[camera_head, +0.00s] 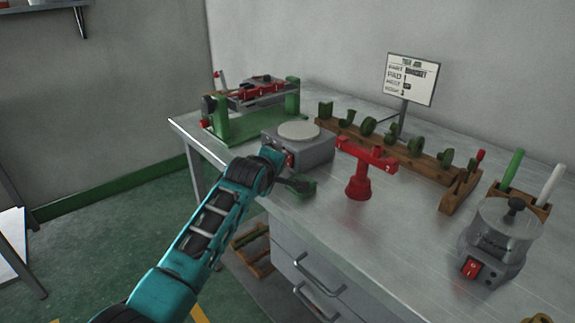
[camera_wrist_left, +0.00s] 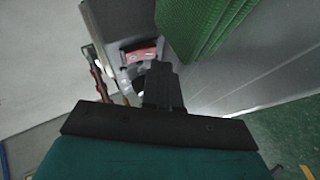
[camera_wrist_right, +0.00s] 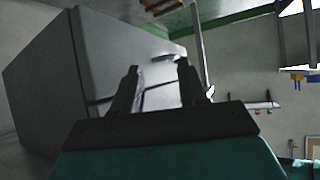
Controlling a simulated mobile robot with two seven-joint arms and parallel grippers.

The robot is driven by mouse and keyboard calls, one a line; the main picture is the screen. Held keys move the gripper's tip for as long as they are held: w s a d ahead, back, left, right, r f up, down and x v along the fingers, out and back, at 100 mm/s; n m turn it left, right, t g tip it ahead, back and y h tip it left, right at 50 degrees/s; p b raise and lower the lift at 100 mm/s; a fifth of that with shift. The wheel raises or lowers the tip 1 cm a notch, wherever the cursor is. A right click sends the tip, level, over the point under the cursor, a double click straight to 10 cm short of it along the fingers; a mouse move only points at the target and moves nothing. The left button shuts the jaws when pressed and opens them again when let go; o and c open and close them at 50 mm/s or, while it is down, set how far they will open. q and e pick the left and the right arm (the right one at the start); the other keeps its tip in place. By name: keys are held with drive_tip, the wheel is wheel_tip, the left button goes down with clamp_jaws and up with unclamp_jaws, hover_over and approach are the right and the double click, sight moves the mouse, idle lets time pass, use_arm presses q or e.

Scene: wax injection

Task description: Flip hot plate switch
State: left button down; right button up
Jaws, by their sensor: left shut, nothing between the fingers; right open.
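The hot plate (camera_head: 318,152) is a grey box with a pale round top (camera_head: 299,131), standing near the table's left front edge. A small red switch (camera_head: 290,159) shows on its front, partly hidden by my left arm. My left gripper (camera_head: 301,186) is just in front of the hot plate, with its dark fingers low near the table edge. In the left wrist view its fingers (camera_wrist_left: 164,84) are shut together and empty; whether they touch the switch cannot be told. My right gripper (camera_wrist_right: 157,80) is open and empty, away from the table in the head view.
A green-framed device (camera_head: 233,127) stands behind the hot plate. A red stand (camera_head: 359,187) is to its right, before a wooden rack (camera_head: 428,161) of green pieces. A wax pot (camera_head: 499,242) with a red switch is at the right. The table's front middle is clear.

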use_arm(q)
drive_tip(key=shift+w+d, duration=0.15)
drive_tip(key=shift+d, duration=0.1)
idle(0.6)
drive_tip(key=shift+s+a+r+p, duration=0.15)
drive_tip(key=shift+s+a+p, duration=0.2)
drive_tip(key=shift+p, duration=0.35)
drive_tip(key=shift+a+p, duration=0.25)
drive_tip(key=shift+p, duration=0.1)
drive_tip(key=shift+s, duration=0.1)
